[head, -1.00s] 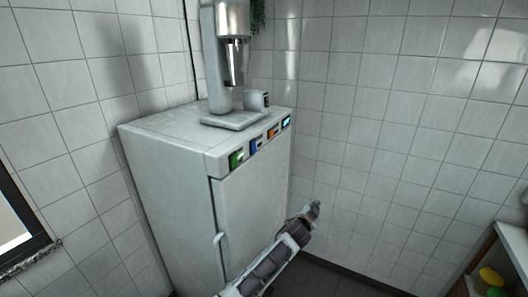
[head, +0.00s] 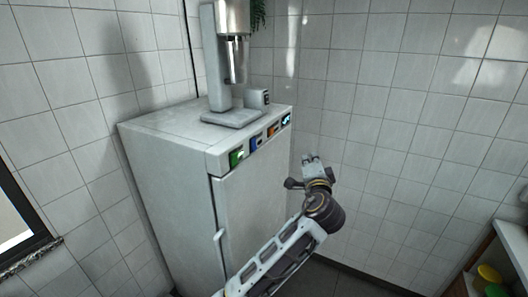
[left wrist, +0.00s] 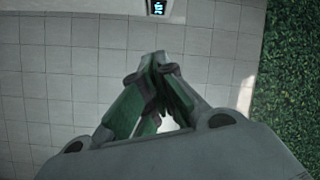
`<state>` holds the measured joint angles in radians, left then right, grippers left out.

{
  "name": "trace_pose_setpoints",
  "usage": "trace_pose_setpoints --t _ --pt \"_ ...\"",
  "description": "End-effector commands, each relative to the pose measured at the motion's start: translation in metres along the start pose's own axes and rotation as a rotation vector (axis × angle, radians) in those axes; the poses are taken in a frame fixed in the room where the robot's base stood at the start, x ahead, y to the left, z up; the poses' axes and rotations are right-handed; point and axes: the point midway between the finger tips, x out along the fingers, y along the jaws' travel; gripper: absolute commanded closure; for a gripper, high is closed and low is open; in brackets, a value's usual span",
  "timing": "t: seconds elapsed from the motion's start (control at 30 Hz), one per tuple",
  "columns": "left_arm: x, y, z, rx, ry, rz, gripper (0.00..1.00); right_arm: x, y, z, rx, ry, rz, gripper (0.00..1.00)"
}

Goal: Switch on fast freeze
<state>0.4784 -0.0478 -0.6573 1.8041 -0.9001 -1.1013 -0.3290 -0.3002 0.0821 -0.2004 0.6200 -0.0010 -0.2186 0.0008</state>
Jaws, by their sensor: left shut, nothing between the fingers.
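The freezer (head: 252,215) is a tall white cabinet with a door and handle, standing in the corner. Along its upper front edge is a row of small panels: green (head: 237,158), blue (head: 256,143), orange (head: 273,131) and cyan-lit (head: 286,120). I cannot read their labels. My left gripper (head: 311,158) is shut and empty, raised to the right of the freezer, below the cyan-lit panel in the picture. In the left wrist view the closed fingertips (left wrist: 158,66) point toward the cyan-lit panel (left wrist: 158,7), apart from it. My right gripper is not in view.
A drink mixer (head: 233,60) with a metal cup stands on the freezer top. A hanging plant (head: 259,14) is behind it. Tiled walls close the corner. A shelf with colored containers (head: 489,273) is at the lower right. The space right of the freezer is free.

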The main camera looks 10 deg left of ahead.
Motion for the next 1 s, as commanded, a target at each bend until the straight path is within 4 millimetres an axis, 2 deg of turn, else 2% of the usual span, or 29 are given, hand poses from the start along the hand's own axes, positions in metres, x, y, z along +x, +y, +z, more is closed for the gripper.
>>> trace_pose_setpoints --t 0.1,0.2,0.5,0.6,1.0 --pt "-0.008 -0.019 0.016 0.04 -0.078 -0.033 1.0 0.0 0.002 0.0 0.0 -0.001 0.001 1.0" --pt "-0.013 -0.028 0.032 0.081 -0.149 -0.048 1.0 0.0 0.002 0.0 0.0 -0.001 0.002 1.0" --pt "-0.023 -0.027 0.072 0.212 -0.34 -0.014 1.0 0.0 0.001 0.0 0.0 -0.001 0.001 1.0" --pt "-0.025 -0.025 0.077 0.248 -0.365 0.006 1.0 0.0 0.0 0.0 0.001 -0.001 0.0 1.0" --pt "-0.024 -0.025 0.077 0.278 -0.364 0.012 1.0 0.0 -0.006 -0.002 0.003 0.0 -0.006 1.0"
